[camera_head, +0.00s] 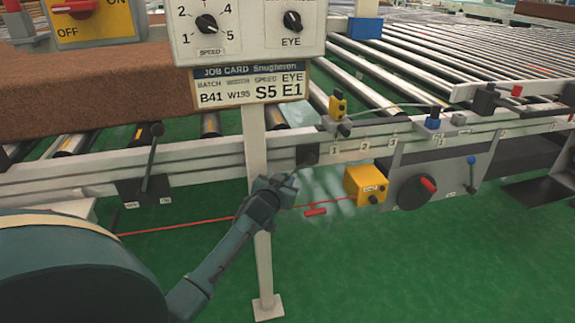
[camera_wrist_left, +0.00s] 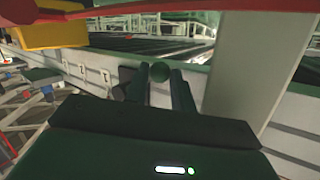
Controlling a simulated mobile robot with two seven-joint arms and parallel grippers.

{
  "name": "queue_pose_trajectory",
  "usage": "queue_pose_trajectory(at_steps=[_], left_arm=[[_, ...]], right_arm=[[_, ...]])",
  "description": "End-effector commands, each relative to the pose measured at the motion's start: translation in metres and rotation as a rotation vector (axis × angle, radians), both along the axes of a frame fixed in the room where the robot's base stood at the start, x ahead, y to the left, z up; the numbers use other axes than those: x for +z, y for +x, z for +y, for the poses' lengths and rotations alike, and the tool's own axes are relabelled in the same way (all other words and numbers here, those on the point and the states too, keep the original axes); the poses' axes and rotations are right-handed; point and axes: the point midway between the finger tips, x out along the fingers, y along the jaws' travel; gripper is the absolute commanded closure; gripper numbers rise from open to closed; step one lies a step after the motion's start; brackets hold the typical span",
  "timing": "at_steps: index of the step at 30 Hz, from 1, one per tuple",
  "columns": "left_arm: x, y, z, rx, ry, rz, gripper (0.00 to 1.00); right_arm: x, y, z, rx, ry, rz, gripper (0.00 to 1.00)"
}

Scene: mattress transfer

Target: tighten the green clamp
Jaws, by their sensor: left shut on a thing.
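My left arm comes in from the left, and my left gripper (camera_head: 290,184) is at the front of the conveyor rail, beside the white post. In the left wrist view, the gripper's two dark fingers (camera_wrist_left: 160,88) are closed around a round green knob (camera_wrist_left: 159,71), which appears to be part of the green clamp. In the head view the knob is hidden by the gripper. A dark block (camera_head: 308,155) shows on the rail just above the fingertips. The clamp's lower parts are hidden. My right gripper is not in view.
The white post (camera_head: 258,180) with a job card (camera_head: 251,85) stands close to the gripper. A brown mattress (camera_head: 100,95) lies on the rollers at left.

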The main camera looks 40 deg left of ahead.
Motion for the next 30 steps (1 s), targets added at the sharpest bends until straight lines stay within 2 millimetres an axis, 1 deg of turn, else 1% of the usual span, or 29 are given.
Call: queue_pose_trajectory(at_steps=[1,3,5,9,12,14,22,30], left_arm=[[0.016,-0.002,0.001,0.001,0.024,0.034,1.00],[0.021,-0.003,0.003,0.001,0.061,0.077,1.00],[0.026,-0.004,0.003,0.001,0.095,0.116,1.00],[0.037,-0.007,0.006,0.001,0.177,0.212,1.00],[0.045,-0.007,0.007,0.001,0.239,0.282,1.00],[0.049,-0.008,0.007,0.000,0.275,0.323,1.00],[0.065,-0.006,0.007,0.001,0.409,0.474,1.00],[0.074,-0.004,0.005,0.001,0.489,0.565,1.00]], right_arm=[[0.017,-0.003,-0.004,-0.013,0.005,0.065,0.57],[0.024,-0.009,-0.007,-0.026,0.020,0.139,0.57],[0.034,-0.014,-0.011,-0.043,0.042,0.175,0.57],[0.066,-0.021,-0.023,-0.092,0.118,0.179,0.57],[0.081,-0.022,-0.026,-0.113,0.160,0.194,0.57],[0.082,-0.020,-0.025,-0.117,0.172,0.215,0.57],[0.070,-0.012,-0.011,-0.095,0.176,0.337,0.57],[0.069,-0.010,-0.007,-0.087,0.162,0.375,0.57]])
